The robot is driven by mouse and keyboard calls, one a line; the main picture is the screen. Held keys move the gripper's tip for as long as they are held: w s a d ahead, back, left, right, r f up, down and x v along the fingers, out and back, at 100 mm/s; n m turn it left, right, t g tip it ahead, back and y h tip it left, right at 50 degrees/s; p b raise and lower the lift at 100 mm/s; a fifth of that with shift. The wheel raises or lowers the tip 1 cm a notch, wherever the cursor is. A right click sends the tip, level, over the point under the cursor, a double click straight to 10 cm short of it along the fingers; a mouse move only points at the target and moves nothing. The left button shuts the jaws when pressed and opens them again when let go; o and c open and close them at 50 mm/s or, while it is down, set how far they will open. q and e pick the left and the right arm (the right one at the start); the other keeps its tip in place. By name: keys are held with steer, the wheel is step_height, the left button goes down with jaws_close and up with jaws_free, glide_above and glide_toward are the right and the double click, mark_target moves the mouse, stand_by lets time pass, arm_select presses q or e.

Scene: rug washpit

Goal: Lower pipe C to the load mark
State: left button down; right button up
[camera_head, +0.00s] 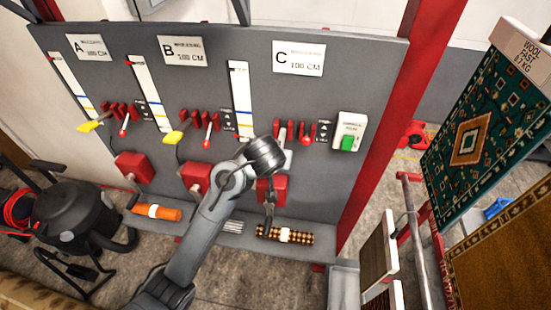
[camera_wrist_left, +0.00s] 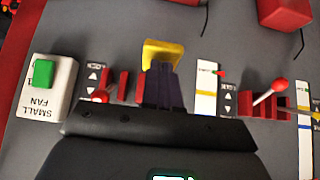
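The strip (camera_wrist_left: 205,100) shows blue and yellow bands there. I cannot identify pipe C. My right gripper is out of view.
Stations A (camera_head: 90,47) and B (camera_head: 186,50) stand left of C. A fan box (camera_head: 349,132) with a green button is right of C. A patterned roll (camera_head: 300,237) lies below. Rugs (camera_head: 480,140) hang at right; a black vacuum (camera_head: 75,210) stands at left.

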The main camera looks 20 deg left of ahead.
arm_select(q)
step_height(320, 180, up, 5)
steer(key=p, duration=0.4)
steer(key=shift+r, duration=1)
steer(key=a+v, duration=0.1)
steer(key=v, duration=0.7)
steer(key=shift+d, duration=0.5)
